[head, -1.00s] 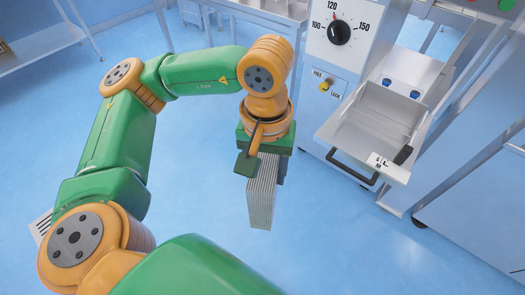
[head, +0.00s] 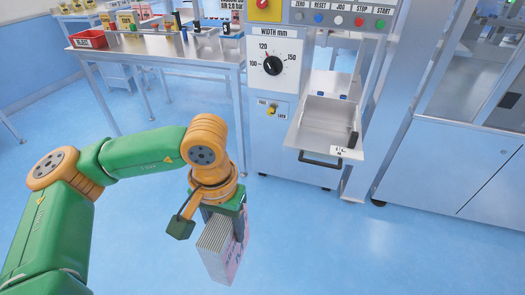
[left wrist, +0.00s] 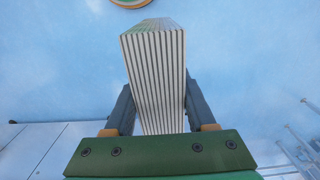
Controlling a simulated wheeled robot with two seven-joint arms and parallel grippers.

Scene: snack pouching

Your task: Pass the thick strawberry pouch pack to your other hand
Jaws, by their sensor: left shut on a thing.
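The thick pouch pack (head: 218,258) is a stack of flat pouches with pale layered edges and a pinkish printed face. It hangs below my left gripper (head: 222,215) in the head view, over open floor. In the left wrist view the pack (left wrist: 156,75) stands between the two dark fingers of the left gripper (left wrist: 158,108), which are shut on its sides. The print is too small to read. My right gripper is in neither view.
A machine with a width dial (head: 273,64) and an open metal tray (head: 322,130) stands ahead. A metal table (head: 165,52) with a red bin (head: 93,39) is at the back left. A steel cabinet (head: 445,165) is at the right. The floor around the pack is clear.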

